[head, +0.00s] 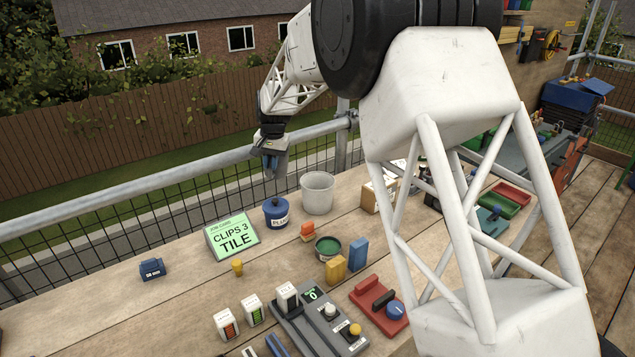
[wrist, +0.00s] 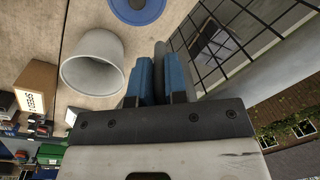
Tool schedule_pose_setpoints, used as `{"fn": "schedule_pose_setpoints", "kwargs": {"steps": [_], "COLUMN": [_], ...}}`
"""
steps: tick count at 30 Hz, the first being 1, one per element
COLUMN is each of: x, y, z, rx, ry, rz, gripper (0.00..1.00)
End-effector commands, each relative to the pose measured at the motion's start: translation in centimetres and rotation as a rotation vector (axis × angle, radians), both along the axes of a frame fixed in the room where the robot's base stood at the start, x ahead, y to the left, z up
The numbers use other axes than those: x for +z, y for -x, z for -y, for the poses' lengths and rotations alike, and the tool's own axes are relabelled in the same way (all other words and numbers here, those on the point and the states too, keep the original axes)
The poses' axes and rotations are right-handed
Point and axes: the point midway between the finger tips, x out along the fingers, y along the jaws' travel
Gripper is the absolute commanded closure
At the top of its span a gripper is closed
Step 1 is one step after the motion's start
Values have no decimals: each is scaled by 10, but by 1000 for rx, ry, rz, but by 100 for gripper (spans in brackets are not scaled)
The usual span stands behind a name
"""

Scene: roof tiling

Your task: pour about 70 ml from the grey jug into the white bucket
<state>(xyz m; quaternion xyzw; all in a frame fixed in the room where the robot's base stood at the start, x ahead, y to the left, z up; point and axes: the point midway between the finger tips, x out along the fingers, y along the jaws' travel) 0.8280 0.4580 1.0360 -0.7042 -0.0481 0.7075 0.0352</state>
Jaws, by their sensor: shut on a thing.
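The white bucket (head: 317,194) stands upright on the bench by the railing; in the wrist view its round mouth (wrist: 92,62) is left of my fingers. My gripper (head: 272,170) is above the bench, left of the bucket and higher than it. In the wrist view its blue fingers (wrist: 159,80) are shut on a narrow grey thing (wrist: 159,54), mostly hidden between them. I cannot tell whether this is part of the grey jug. No whole grey jug shows clearly in either view. The bucket's contents are not visible in the head view.
A blue lidded pot (head: 276,214) stands left of the bucket. A green sign (head: 232,234), a green-topped tin (head: 328,248) and coloured blocks are nearby. A grey control panel (head: 318,320) lies in front. A metal rail (head: 190,177) runs along the back.

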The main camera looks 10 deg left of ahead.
Motion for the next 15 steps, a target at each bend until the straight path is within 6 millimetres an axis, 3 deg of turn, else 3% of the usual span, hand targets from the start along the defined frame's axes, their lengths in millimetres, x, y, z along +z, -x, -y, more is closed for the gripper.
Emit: {"fn": "schedule_pose_setpoints", "kwargs": {"steps": [15], "x": [52], "y": [0], "z": [-5], "rx": [2], "ry": [57], "rz": [3], "gripper": [100]}}
